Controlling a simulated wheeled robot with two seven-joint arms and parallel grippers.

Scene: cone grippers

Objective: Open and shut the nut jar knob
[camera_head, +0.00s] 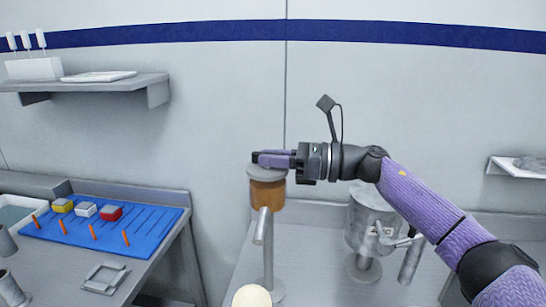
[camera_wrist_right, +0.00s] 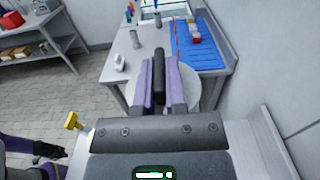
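The nut jar (camera_head: 267,195) has an amber-brown body and a grey round top, and stands raised on a pale post with a slanted spout below. My right gripper (camera_head: 273,159) reaches in from the right, level, at the jar's top. In the right wrist view its two purple fingers (camera_wrist_right: 161,80) lie on either side of a dark bar-shaped knob (camera_wrist_right: 159,70), apparently closed on it. A pale round disc shows beneath the fingers there. My left gripper is not seen in the head view; only part of a purple and black arm of mine shows at the wrist view's lower left.
A second dispenser (camera_head: 371,218), metallic, stands right of the jar under my right arm. A table with a blue board (camera_head: 105,232), coloured blocks and orange pegs is at left. A wall shelf (camera_head: 95,84) hangs above it. The wall is close behind the jar.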

